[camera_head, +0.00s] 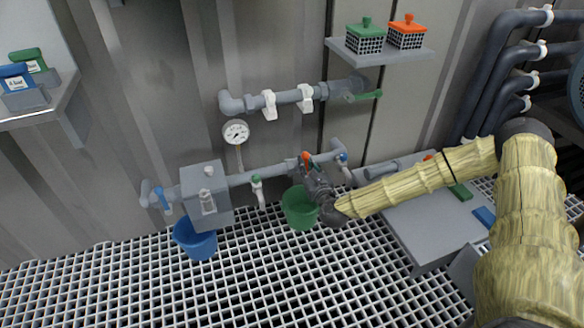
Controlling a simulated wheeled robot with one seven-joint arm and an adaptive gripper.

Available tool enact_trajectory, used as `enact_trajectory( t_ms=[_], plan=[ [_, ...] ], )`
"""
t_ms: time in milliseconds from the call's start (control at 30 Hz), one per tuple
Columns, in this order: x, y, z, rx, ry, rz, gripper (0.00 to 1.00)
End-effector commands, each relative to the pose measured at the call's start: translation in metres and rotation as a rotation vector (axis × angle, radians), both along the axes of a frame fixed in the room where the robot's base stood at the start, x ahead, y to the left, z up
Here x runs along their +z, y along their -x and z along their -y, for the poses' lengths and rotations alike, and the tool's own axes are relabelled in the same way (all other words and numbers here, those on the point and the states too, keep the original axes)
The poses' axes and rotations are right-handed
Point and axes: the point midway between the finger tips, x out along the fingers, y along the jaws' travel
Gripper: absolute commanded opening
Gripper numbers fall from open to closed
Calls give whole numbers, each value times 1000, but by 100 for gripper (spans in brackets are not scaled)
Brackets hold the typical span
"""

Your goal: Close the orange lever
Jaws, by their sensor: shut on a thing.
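The orange lever (306,157) sits on the lower grey pipe (255,174), between the green-handled tap and the blue-handled tap at the pipe's right. Only a small orange part shows, standing up just above my gripper. My gripper (308,170) is at the pipe with its fingers at the lever, shut on it. The fingers and wrist hide the lower part of the lever and its valve body. My arm reaches in from the right.
A green bucket (298,209) and a blue bucket (194,240) stand below the pipe. A gauge (236,132) and an upper pipe with a green lever (368,95) are above. A grey table (425,232) stands at right. A shelf (378,54) holds two baskets.

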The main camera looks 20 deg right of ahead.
Motion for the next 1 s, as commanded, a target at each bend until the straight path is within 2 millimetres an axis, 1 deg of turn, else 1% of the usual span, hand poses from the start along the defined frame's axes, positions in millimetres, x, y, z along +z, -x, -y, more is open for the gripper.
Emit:
enact_trajectory(
  t_ms=[33,300,767,800,867,900,933,1000],
  plan=[
    [-5,5,4,-3,-13,-7,0],
    [-5,9,18,-16,-64,-6,0],
    [-5,10,21,-20,-73,-6,0],
    [-5,10,21,-20,-73,-6,14],
    [-4,9,21,-20,-73,-5,25],
    [-4,9,21,-20,-72,-5,32],
    [-4,9,20,-20,-72,-4,35],
    [-3,8,19,-19,-72,-3,35]
  ],
)
